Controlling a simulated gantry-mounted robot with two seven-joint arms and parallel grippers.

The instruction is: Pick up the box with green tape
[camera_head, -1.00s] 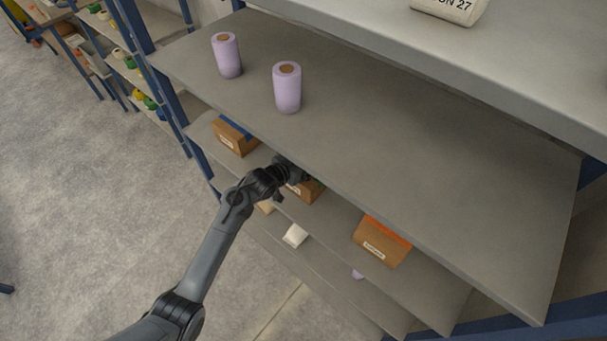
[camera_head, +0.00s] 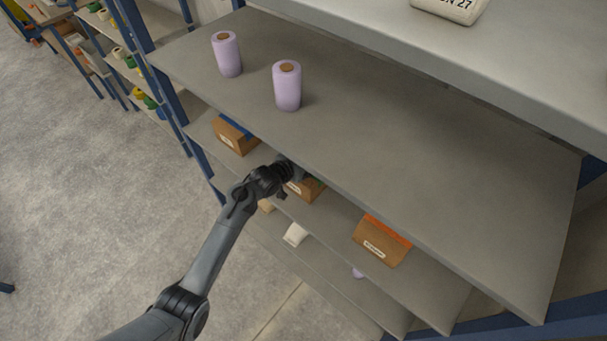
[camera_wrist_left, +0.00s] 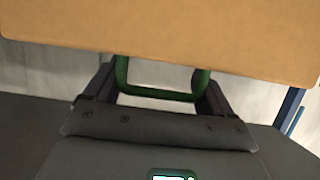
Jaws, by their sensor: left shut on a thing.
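The brown cardboard box (camera_head: 309,192) stands under the upper shelf board, partly hidden by my left arm and the board's edge. A little green shows on its top. In the left wrist view the brown box (camera_wrist_left: 160,35) fills the top of the picture. My left gripper (camera_wrist_left: 160,76) is at its near side, shut on the box, with the fingertips partly hidden by it. A green U-shaped band (camera_wrist_left: 157,93) shows between the fingers; I cannot tell whether it belongs to the box. My right gripper is not in view.
A box with blue tape (camera_head: 234,138) stands left of it and a box with orange tape (camera_head: 381,242) right of it on the same shelf. Two purple rolls (camera_head: 227,54) (camera_head: 287,86) stand on the board above. That board's edge (camera_head: 400,243) overhangs the boxes.

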